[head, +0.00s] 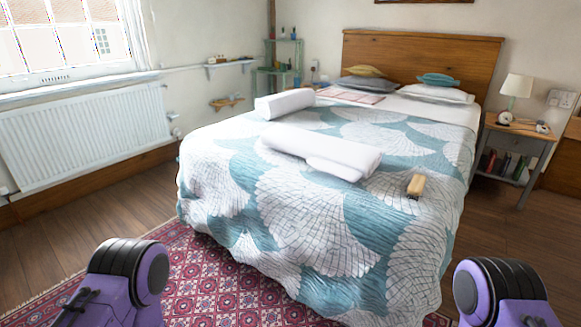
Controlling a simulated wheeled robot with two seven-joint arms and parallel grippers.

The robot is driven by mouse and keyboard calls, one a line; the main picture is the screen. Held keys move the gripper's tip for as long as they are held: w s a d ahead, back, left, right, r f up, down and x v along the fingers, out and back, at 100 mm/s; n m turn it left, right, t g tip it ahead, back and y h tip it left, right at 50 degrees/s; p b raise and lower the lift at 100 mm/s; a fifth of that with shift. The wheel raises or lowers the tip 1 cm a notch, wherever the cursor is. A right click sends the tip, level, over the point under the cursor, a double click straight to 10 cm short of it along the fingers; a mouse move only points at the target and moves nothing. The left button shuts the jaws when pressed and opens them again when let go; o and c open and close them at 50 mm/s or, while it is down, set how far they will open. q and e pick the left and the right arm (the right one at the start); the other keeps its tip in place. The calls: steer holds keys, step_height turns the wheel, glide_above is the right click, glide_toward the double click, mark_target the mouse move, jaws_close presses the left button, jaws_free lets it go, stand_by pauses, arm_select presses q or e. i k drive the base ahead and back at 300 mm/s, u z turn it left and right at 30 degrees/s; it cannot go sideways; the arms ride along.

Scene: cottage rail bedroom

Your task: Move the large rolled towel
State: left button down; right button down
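Two white rolled towels lie on the bed (300,225), on its teal and white patterned cover. The larger one (325,150) lies across the middle of the bed, slanting down to the right, with a loose flap at its near right end. A shorter rolled towel (285,103) lies behind it to the left. Parts of my two purple and black arms show at the bottom left and bottom right corners, apart from the bed and towels. Neither of my grippers is in view.
A small wooden-coloured block or brush (416,186) lies on the bed right of the large towel. Pillows (436,93) lie at the headboard. A bedside table (515,132) with a lamp (516,88) stands at right. A red patterned rug (205,280) covers the floor before the bed.

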mark_target(350, 161)
steer(key=u, duration=0.8)
steer(key=i, duration=1.3)
steer(key=z, duration=0.15)
